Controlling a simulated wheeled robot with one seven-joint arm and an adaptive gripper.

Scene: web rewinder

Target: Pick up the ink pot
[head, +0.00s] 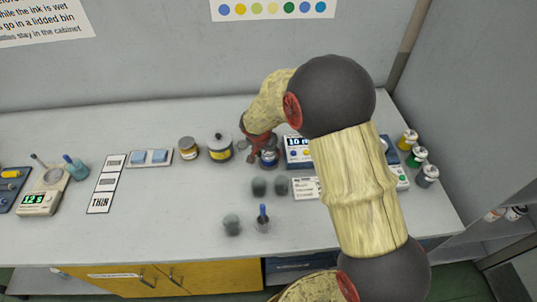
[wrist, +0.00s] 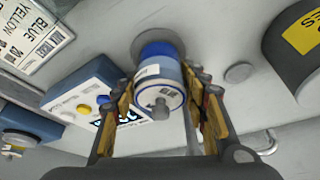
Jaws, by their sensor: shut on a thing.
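The ink pot (wrist: 160,88) is a small round pot with a blue band, a white label and a grey knob on its lid. It sits between the two fingers of my gripper (wrist: 163,80) in the wrist view, and the fingers are closed around its sides.
A dark can with a yellow label (head: 220,149) and a smaller jar (head: 189,149) stand left of my gripper. A timer-like device with buttons (head: 298,149) is close on the right. Two dark cups (head: 259,187) and a card (head: 305,188) are in front.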

